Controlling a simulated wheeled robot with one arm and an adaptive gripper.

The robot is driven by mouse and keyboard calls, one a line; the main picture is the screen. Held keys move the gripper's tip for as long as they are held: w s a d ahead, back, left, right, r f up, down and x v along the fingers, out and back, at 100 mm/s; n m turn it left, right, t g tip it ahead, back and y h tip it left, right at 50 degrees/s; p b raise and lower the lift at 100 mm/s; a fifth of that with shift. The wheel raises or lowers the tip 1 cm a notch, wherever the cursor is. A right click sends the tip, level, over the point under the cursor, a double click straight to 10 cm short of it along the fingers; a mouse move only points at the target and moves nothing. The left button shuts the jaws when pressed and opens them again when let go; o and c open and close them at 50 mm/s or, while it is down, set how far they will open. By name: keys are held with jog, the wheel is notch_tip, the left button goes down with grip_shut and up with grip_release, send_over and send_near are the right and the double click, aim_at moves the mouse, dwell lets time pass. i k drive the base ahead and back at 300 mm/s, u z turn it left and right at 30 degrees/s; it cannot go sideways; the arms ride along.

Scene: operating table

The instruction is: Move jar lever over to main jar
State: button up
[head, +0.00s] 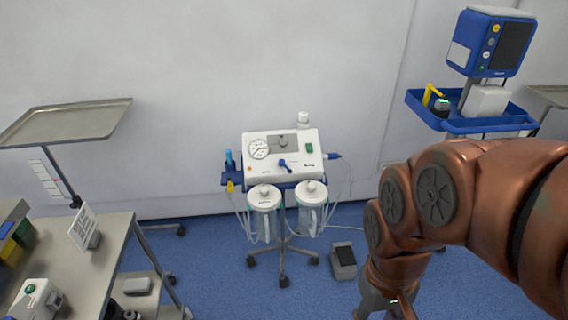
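A white suction unit (297,145) stands on a wheeled stand in the middle of the head view. A blue lever (284,163) sits on its front panel, below the round gauge (258,149). Its exact pointing direction is too small to tell. Two clear jars with white lids, a left jar (263,212) and a right jar (311,208), hang below the panel. My gripper (380,303) is at the bottom edge, right of and nearer than the unit, apart from it. Its fingertips are cut off by the frame.
A steel table (105,250) with boxes and a white sign stands at the left, below a raised tray (65,122). A foot pedal (343,260) lies on the blue floor right of the stand. A monitor cart (470,124) stands at the right.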

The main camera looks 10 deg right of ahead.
aim_at(282, 162)
jog(key=u, duration=0.45)
jog(key=i, duration=0.6)
jog(key=u, duration=0.3)
